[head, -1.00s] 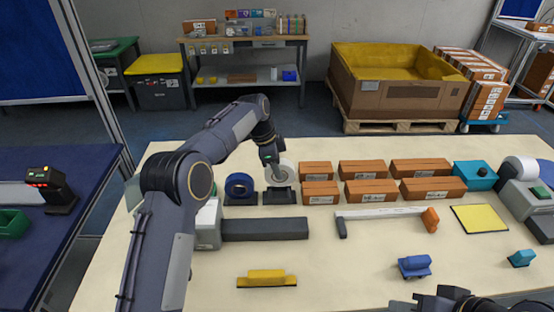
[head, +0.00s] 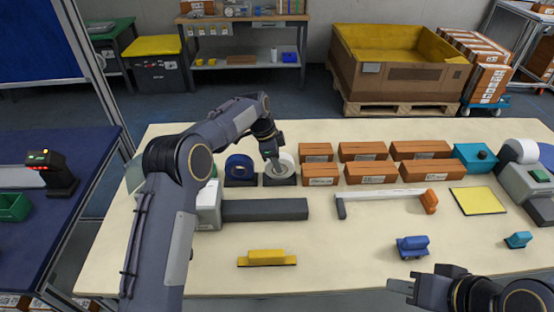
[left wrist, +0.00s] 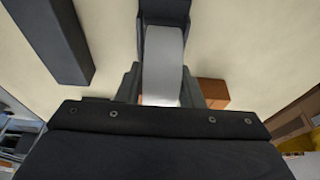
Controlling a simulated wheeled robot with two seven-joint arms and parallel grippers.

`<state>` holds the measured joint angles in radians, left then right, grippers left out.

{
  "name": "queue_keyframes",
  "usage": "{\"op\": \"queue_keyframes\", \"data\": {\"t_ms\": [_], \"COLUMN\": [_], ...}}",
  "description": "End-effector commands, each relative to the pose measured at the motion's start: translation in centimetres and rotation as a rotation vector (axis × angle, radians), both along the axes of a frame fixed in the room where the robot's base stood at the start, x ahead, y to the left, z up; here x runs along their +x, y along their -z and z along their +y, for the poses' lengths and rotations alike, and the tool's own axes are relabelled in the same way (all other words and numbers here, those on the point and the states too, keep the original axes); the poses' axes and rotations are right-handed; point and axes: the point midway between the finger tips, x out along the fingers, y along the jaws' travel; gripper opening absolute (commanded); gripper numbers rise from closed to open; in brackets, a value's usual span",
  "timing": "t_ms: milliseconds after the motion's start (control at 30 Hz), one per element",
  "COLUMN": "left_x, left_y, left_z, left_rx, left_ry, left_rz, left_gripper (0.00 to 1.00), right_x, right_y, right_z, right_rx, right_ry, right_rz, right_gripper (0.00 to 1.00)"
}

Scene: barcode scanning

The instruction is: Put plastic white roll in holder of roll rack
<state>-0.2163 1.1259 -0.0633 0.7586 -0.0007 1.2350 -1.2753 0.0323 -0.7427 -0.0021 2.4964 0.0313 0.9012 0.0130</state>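The white roll (head: 285,164) stands upright at the right black holder of the roll rack (head: 280,181), its lower part down in the holder. My left gripper (head: 273,161) reaches it from above and hides part of its face. In the left wrist view the white roll (left wrist: 163,65) lies between the two fingers (left wrist: 162,90), which appear to close on its sides, with the dark holder (left wrist: 163,10) beyond. My right gripper (head: 398,288) is low at the front edge, away from the rack; its finger gap is unclear.
A blue roll (head: 240,168) sits in the holder to the left. Brown boxes (head: 321,174) stand close on the right. A long dark grey block (head: 264,209) lies in front of the rack. A yellow-handled tool (head: 266,257) is nearer, with bare table around it.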

Motion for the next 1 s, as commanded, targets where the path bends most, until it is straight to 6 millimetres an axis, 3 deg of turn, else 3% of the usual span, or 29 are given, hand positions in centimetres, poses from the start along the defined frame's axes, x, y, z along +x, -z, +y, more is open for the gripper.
{"op": "queue_keyframes", "data": {"t_ms": [33, 133, 467, 800, 1000], "left_x": [0.0, 0.0, 0.0, -0.1, -0.2], "left_y": [0.0, 0.0, -0.3, -5.4, -7.2], "left_z": [0.0, 0.0, 0.1, 1.7, 2.2], "left_rx": [0.0, 0.0, 0.0, -0.001, 0.0], "left_ry": [0.0, 0.0, 0.0, 0.0, 0.001], "left_rz": [0.0, 0.0, -0.001, -0.004, 0.0], "left_gripper": [0.41, 0.54, 0.54, 0.54, 0.54], "right_x": [0.0, 0.0, 0.0, 0.0, 0.0], "right_y": [0.0, 0.0, 0.1, 0.9, 0.9], "right_z": [0.0, 0.0, 0.0, 0.0, 0.0], "right_rx": [0.0, 0.0, 0.0, 0.0, 0.0], "right_ry": [0.0, 0.0, 0.0, 0.0, 0.0], "right_rz": [0.0, 0.0, 0.0, 0.0, 0.0], "right_gripper": [0.33, 0.33, 0.33, 0.33, 0.33]}}
